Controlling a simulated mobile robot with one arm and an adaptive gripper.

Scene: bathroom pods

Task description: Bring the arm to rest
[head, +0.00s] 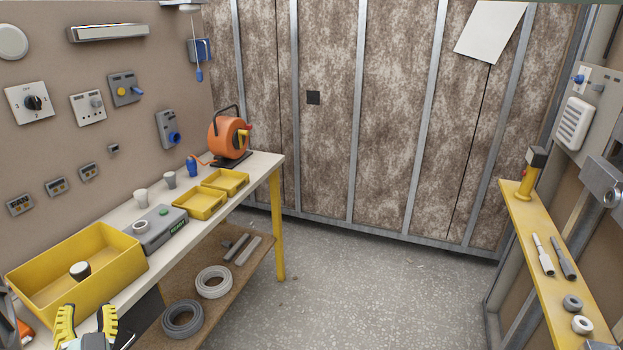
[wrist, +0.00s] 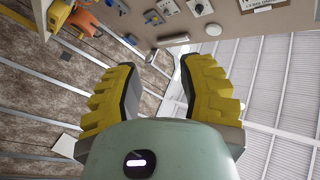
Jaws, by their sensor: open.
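My gripper (head: 86,322) shows at the bottom left of the head view, in front of the near end of the workbench. Its two yellow ribbed fingers stand apart with nothing between them. In the wrist view my gripper (wrist: 156,88) is open and empty, with the wall, the roof panels and the bench edge beyond it. Most of my arm is out of view.
The workbench (head: 130,288) along the left wall holds a large yellow bin (head: 110,285), small yellow trays (head: 200,203), a grey box (head: 160,238) and an orange cable reel (head: 228,135). A yellow shelf (head: 545,210) is at right. The floor (head: 370,290) between is clear.

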